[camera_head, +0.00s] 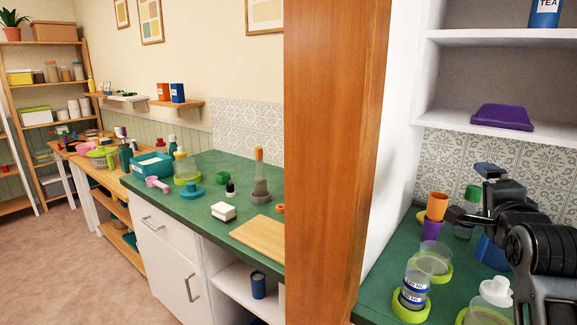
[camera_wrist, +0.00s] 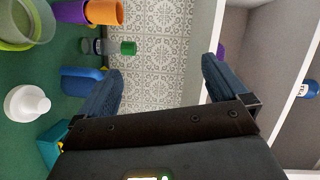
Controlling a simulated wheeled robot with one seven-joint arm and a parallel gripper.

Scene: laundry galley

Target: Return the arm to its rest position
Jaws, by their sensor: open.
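My gripper (camera_wrist: 162,98) is open in the wrist view, its two dark fingers wide apart with nothing between them. Beyond them is the patterned tile wall. In the head view my arm stands at the right edge, over the right green counter (camera_head: 381,287), and its gripper end reaches left at about the height of the bottle tops. The fingertips are hard to make out there.
Near my arm stand an orange cup (camera_head: 437,206), a purple cup (camera_head: 431,230), a labelled jar (camera_head: 415,283) and a white-topped bottle (camera_head: 496,291). A shelf above holds a purple folded item (camera_head: 502,117). A wooden panel (camera_head: 333,150) stands left.

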